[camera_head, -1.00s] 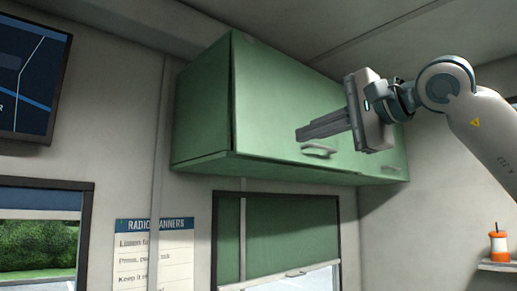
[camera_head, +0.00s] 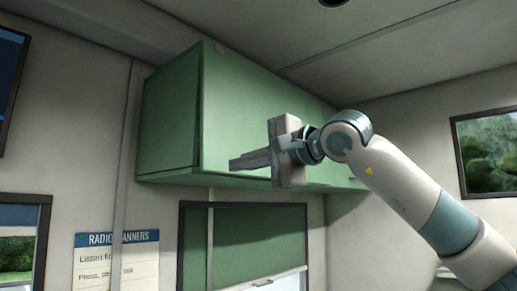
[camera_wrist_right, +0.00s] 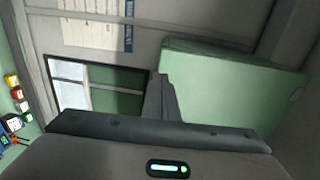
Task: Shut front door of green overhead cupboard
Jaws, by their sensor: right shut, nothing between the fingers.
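The green overhead cupboard (camera_head: 170,120) hangs on the wall, left of centre in the head view. Its front door (camera_head: 245,105) lies close to the body, with a thin dark line along its left edge. I cannot tell whether it is fully shut. My right gripper (camera_head: 234,164) is shut and empty, its fingers pointing left before the door's lower part. Contact with the door cannot be told. The gripper hides the door handle. In the right wrist view, the fingers (camera_wrist_right: 160,100) show beside the green cupboard (camera_wrist_right: 225,85). My left gripper is out of view.
A window with a green blind (camera_head: 255,240) is below the cupboard. A wall notice (camera_head: 115,260) and a dark screen (camera_head: 10,80) are on the left. Another window (camera_head: 488,150) is on the right. The ceiling is close above the cupboard.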

